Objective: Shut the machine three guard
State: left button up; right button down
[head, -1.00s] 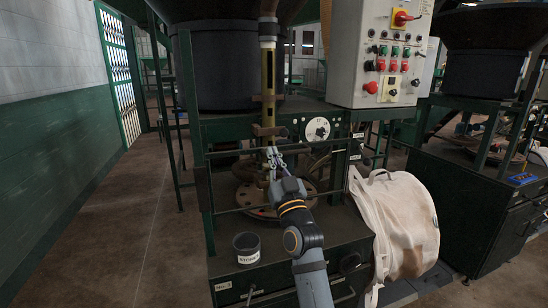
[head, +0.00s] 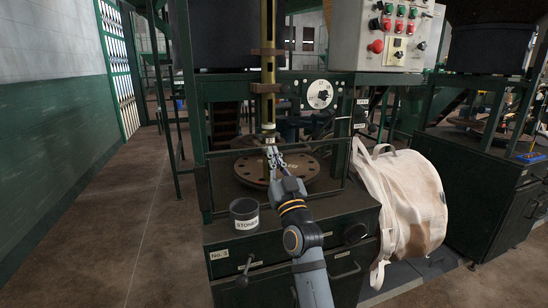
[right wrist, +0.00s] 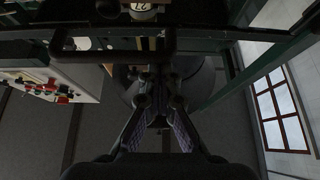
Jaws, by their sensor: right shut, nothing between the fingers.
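Machine three is the green cabinet with a "No. 3" label (head: 221,254). Its guard (head: 228,153) is a thin dark rail frame across the front, before the round drilled plate (head: 245,171). Behind the plate stands a brass-coloured post (head: 268,70). My right gripper (head: 272,153) is shut and empty, with its tips at the guard's upper rail near the post's foot. I cannot tell whether they touch it. In the right wrist view, a dark bar (right wrist: 100,57) crosses just beyond my fingers (right wrist: 158,100). My left gripper is not in view.
A dark pot labelled "STONES" (head: 244,213) stands on the cabinet's front left. A pale bulk bag (head: 412,200) hangs at the right side. A control panel (head: 385,38) and a white dial (head: 320,94) are above. The floor at left (head: 120,225) is clear.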

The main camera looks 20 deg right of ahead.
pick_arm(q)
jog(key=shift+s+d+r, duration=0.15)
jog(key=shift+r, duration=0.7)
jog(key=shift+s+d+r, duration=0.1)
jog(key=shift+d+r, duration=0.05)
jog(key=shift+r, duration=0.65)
pick_arm(e)
jog(key=shift+f, duration=0.55)
